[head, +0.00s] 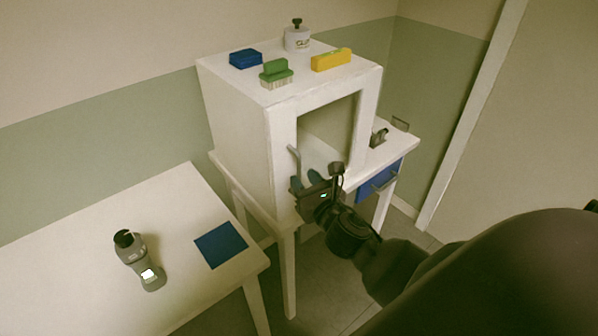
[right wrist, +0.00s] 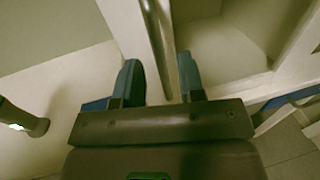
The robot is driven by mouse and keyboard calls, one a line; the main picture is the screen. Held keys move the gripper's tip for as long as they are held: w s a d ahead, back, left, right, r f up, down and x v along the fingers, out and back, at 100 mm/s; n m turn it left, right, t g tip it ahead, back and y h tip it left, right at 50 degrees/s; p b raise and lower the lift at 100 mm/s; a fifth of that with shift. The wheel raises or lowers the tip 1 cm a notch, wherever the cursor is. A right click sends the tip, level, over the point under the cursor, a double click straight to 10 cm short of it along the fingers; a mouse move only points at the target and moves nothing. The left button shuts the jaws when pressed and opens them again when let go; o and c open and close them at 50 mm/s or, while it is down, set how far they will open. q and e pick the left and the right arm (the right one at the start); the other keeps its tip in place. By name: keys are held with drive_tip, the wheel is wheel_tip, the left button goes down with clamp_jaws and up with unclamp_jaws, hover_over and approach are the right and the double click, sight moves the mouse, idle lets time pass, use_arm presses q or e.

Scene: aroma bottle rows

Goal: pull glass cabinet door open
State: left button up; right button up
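The white cabinet (head: 240,140) stands on a white table, its framed glass door (head: 330,130) facing front. The door looks shut. A slim pale upright handle (head: 294,160) sits on the left side of the door frame. My right gripper (head: 309,178) is at the lower end of this handle. In the right wrist view the handle (right wrist: 158,40) runs between the two blue fingers of the right gripper (right wrist: 158,68). The fingers are apart, with a visible gap left of the handle; contact on the right side is unclear. My left gripper is not in view.
On the cabinet top are a blue block (head: 245,59), a green brush (head: 276,74), a yellow block (head: 331,60) and a white bottle (head: 297,38). A blue drawer (head: 380,181) is right of my gripper.

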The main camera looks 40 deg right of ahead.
sight(300, 175)
drive_tip(key=shift+w+d, duration=0.2)
drive_tip(key=shift+w, duration=1.35)
clamp_jaws()
